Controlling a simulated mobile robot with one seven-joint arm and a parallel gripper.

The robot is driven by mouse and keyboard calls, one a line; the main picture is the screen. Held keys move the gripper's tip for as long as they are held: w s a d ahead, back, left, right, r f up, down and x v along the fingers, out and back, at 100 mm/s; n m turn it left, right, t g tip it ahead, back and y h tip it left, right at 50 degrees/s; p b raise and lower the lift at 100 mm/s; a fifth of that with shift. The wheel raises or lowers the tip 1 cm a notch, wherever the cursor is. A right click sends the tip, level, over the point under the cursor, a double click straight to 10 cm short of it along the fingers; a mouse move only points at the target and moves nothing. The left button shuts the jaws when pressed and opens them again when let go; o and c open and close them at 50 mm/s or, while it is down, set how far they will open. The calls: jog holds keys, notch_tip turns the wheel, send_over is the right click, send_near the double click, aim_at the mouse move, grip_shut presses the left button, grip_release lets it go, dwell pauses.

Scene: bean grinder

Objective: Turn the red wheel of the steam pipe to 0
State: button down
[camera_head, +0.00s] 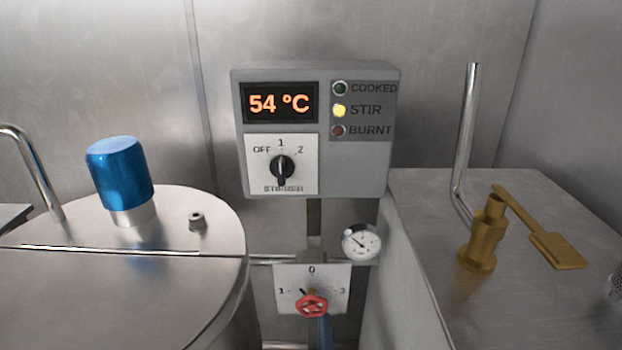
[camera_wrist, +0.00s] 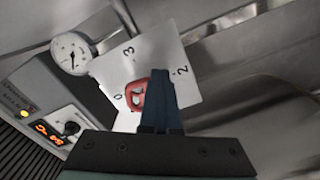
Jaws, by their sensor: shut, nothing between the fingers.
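The red wheel (camera_head: 312,304) is mounted on a white dial plate (camera_head: 340,279) on the steam pipe, low in the middle of the head view. The plate reads 1 at left, 0 at top and 3 at right. A small dark mark by the wheel points up and left, between 1 and 0. In the wrist view the wheel (camera_wrist: 137,95) is partly hidden behind my blue fingers. My gripper (camera_wrist: 162,78) is shut and empty, in front of the plate beside the wheel. Its blue tip (camera_head: 325,333) shows just below the wheel. I cannot tell if they touch.
A round gauge (camera_head: 361,242) sits just above and right of the plate. A control box (camera_head: 380,165) reading 54 °C hangs above, its STIR light lit. A steel vat (camera_head: 190,220) stands left; a steel counter (camera_head: 420,220) with a brass fitting (camera_head: 485,235) stands right.

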jog(key=shift+w+a+r, duration=0.1)
jog(key=shift+a+r, duration=0.25)
jog(key=shift+a, duration=0.15)
jog(key=s+d+f, duration=0.1)
jog(key=s, duration=0.5)
jog(key=shift+s, duration=0.15)
dwell(0.3)
jog(key=shift+f, duration=0.1)
